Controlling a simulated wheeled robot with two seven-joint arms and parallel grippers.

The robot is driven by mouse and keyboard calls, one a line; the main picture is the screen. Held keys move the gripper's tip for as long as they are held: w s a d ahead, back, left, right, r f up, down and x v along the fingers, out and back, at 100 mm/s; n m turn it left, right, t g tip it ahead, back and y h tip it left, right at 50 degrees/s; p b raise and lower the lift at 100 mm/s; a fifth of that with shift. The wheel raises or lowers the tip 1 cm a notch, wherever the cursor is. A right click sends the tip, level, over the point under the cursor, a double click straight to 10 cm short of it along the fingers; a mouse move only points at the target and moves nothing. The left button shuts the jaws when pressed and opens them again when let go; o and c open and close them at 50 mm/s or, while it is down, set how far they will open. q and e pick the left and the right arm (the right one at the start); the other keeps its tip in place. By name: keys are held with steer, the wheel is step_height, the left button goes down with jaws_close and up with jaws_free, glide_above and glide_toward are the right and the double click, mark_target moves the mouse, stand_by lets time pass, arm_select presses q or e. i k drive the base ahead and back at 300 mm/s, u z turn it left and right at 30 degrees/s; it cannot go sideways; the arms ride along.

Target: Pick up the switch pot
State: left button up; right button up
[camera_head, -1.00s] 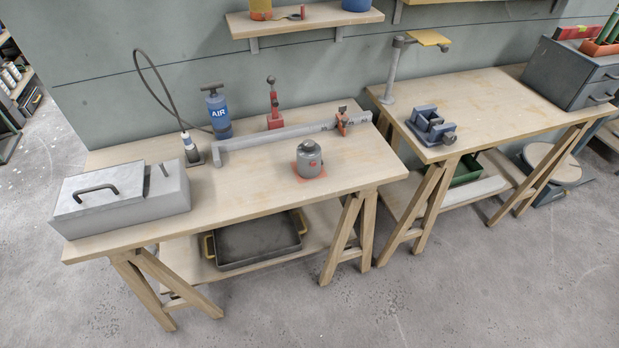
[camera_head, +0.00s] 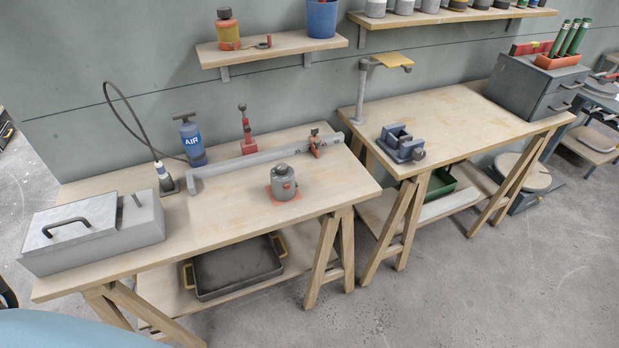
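A squat grey pot with a rounded knob on top and a small red spot on its side, which looks like the switch pot (camera_head: 283,183), stands upright on the left workbench. It sits on a thin red-orange square pad (camera_head: 272,196) near the front right part of the bench top (camera_head: 225,222). Nothing touches the pot from above. Neither of my grippers can be made out in the head view.
Behind the pot lies a long grey bar (camera_head: 255,160) with a red clamp. A blue air pump (camera_head: 191,140) and a red upright tool (camera_head: 246,130) stand behind the bar. A grey lidded box (camera_head: 95,235) fills the bench's left end. A vise (camera_head: 401,145) is on the right bench.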

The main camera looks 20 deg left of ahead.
mark_target(277, 181)
steer(key=i, duration=0.95)
steer(key=u, duration=0.3)
